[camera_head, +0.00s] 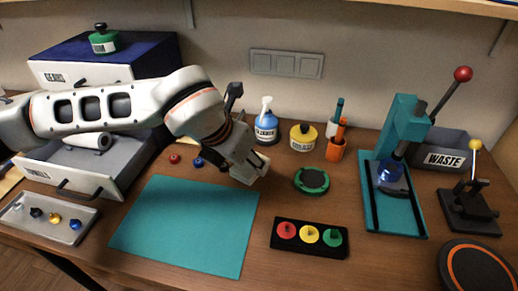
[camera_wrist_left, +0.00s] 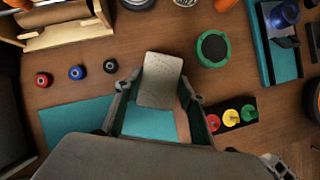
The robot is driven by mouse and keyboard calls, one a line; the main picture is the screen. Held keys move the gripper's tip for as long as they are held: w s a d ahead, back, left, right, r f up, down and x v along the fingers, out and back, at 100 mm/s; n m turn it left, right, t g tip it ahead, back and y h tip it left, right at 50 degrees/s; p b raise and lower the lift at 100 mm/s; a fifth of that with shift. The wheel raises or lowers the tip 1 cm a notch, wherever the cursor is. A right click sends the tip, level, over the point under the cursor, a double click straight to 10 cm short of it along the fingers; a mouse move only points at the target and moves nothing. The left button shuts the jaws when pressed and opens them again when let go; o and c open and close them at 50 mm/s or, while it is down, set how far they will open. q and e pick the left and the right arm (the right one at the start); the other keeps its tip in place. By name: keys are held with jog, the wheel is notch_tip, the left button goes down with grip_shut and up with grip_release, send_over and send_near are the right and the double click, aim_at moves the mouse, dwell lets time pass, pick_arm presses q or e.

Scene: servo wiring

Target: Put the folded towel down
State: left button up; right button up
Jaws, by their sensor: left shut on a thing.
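The folded towel (camera_wrist_left: 160,80) is a small pale grey-beige pad in the left wrist view. My left gripper (camera_wrist_left: 157,92) is shut on it, with a finger on each side. In the head view the towel (camera_head: 250,167) shows at the end of my left gripper (camera_head: 240,158), near the upper right corner of the teal mat (camera_head: 185,225). It appears to be above the table, but its exact height is hard to tell. My right gripper is not in view.
A green round pad (camera_head: 311,180) lies right of the towel, and a black three-button panel (camera_head: 309,237) nearer the front. A teal press (camera_head: 395,175) stands at right. The mat is clear.

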pick_arm(q)
jog(key=w, duration=0.3)
jog(key=w+d+f, duration=0.1)
jog(key=w, duration=0.3)
jog(key=w+d+f, duration=0.1)
jog(key=w, duration=0.3)
jog(key=shift+w+d+f, duration=0.15)
jog(key=shift+w+f, duration=0.1)
jog(key=shift+f, duration=2)
jog(key=shift+w+f+p, duration=0.2)
jog(key=shift+f+p, duration=0.1)
jog(key=shift+f, duration=0.15)
jog(key=o, duration=0.9)
